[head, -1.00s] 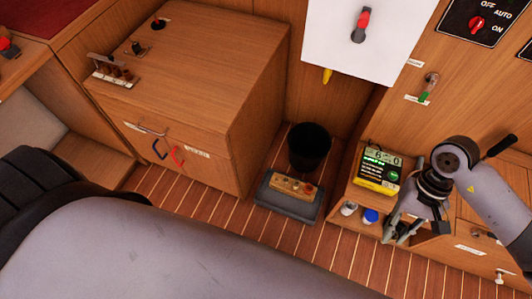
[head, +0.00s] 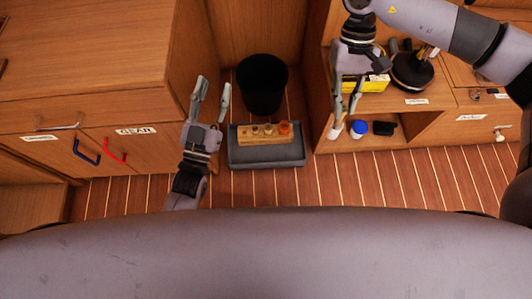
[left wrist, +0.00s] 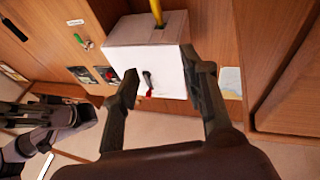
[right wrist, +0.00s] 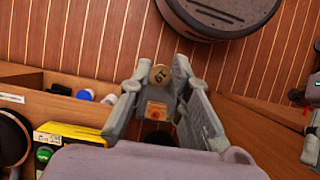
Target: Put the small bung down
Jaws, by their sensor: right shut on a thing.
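My right gripper (head: 346,108) points down in front of the low shelf at the right. In the right wrist view its fingertips (right wrist: 161,68) are shut on the small bung (right wrist: 160,77), a round tan plug with a dark mark on top. The wooden bung block (head: 264,139) lies on a dark grey tray (head: 268,157) on the floor. It has several plugs along it, with an orange one at its right end. My left gripper (head: 212,92) is open and empty, just left of the tray. In the left wrist view its fingers (left wrist: 165,85) are wide apart.
A black bin (head: 262,84) stands behind the tray. A white-topped bottle (head: 335,132), a blue-capped one (head: 358,128) and a black item (head: 384,124) stand in the low shelf. A yellow device (head: 375,84) sits above. The plank floor (head: 330,180) in front is clear.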

